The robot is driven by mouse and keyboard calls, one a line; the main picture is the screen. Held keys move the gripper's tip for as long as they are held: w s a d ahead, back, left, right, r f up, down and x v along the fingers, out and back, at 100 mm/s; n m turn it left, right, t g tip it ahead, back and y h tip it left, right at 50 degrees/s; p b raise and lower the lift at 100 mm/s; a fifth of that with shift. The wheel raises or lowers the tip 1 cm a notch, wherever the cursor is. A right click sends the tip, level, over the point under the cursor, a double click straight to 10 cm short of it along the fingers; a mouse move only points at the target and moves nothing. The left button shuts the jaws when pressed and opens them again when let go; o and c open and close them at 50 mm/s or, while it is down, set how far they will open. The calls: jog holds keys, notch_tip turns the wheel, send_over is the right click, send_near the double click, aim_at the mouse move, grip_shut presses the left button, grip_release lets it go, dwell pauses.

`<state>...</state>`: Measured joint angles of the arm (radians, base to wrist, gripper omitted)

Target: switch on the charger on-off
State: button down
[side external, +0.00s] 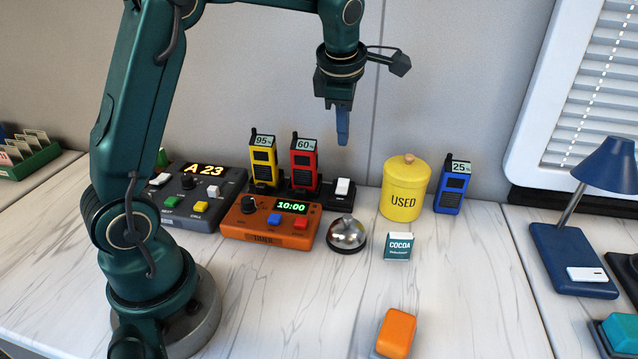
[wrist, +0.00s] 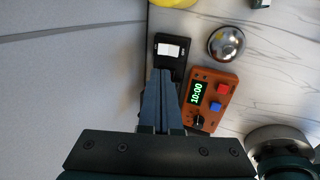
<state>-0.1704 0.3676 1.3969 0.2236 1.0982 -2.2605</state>
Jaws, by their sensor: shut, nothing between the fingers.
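The charger is a black base (side external: 327,199) by the wall with a yellow radio (side external: 263,163) marked 95% and a red radio (side external: 304,165) marked 60% standing in it. Its on-off is a white rocker switch (side external: 343,187) at the right end; the switch also shows in the wrist view (wrist: 168,50). My gripper (side external: 343,141) is shut and empty, pointing down above the switch and clear of it. In the wrist view, my closed fingers (wrist: 160,73) end just short of the switch and cover the radios.
An orange timer (side external: 268,237) reading 10:00, a silver bell (side external: 347,234) and a yellow USED jar (side external: 405,190) stand close around the charger. A blue radio (side external: 453,190) marked 25% stands right of the jar. The table's front middle is mostly clear.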

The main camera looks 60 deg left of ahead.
aim_at(344, 180)
jog(key=x, duration=1.1)
jog(key=shift+w+a+f, duration=0.1)
jog(key=shift+f, duration=0.2)
jog(key=shift+w+a+f, duration=0.1)
jog(key=shift+f, duration=0.1)
jog(key=shift+s+d+r, duration=0.1)
jog(key=shift+s+d, duration=0.5)
jog(key=shift+r, duration=0.15)
jog(key=v, duration=1.3)
jog(key=shift+s+d+r, duration=0.15)
jog(key=shift+r, duration=0.2)
